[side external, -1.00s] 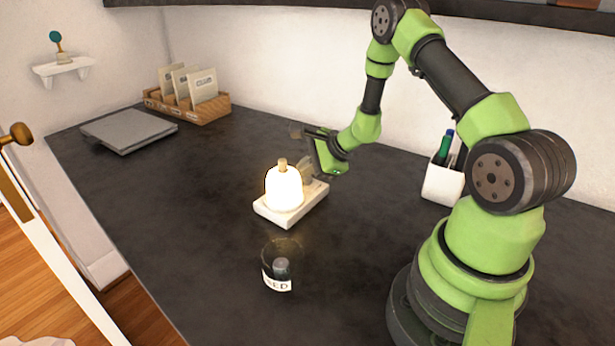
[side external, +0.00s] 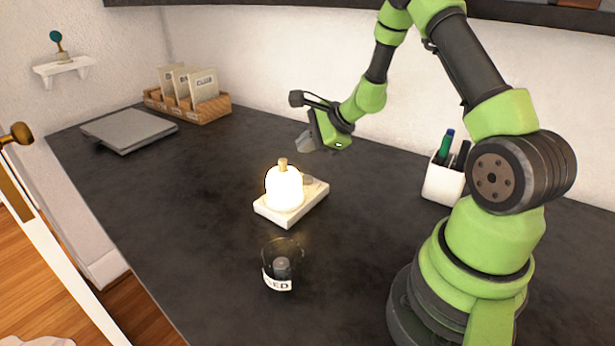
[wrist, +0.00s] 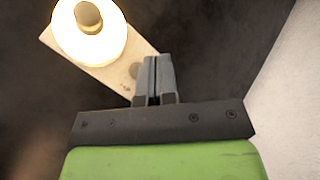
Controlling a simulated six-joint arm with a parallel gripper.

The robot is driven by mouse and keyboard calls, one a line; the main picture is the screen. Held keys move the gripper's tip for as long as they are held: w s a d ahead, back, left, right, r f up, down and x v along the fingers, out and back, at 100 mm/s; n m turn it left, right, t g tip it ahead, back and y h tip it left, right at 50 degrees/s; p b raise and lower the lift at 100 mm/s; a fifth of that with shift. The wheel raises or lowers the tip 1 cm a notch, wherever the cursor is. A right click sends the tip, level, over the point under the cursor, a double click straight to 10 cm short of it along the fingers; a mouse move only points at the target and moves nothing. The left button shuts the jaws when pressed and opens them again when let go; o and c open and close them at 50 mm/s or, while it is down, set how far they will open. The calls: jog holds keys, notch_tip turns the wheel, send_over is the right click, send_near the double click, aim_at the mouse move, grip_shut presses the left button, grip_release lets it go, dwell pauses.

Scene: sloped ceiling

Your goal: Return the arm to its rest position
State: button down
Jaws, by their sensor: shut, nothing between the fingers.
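My gripper (side external: 305,143) hangs in the air above and behind the lamp in the side view, its fingers shut and empty. In the wrist view the fingers of my gripper (wrist: 154,76) are pressed together. The lamp (side external: 284,189) is a glowing white dome with a wooden knob on top, standing on a pale base (side external: 293,212). The lamp also shows at the upper left of the wrist view (wrist: 68,38), glowing brightly.
A dark glass jar (side external: 281,263) with a label stands in front of the lamp. A white pen cup (side external: 443,184) stands at the right. A grey flat slab (side external: 128,129) and a wooden card box (side external: 188,108) sit at the back left. The middle left of the counter is clear.

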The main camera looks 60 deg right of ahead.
jog(key=s+a+r+n+g+y, duration=0.1)
jog(key=s+a+r+n+y, duration=0.25)
jog(key=a+r+n, duration=0.8)
jog(key=s+a+r+n+h, duration=0.1)
jog(key=s+a+r+n, duration=0.1)
jog(key=s, duration=0.3)
jog(key=s+a+r+n+h, duration=0.1)
jog(key=s+a+r+n, duration=0.1)
jog(key=s, duration=0.4)
jog(key=s+a+r+n+g+h, duration=0.1)
jog(key=s+a+r+n, duration=0.2)
jog(key=s, duration=0.3)
jog(key=shift+r+n, duration=0.85)
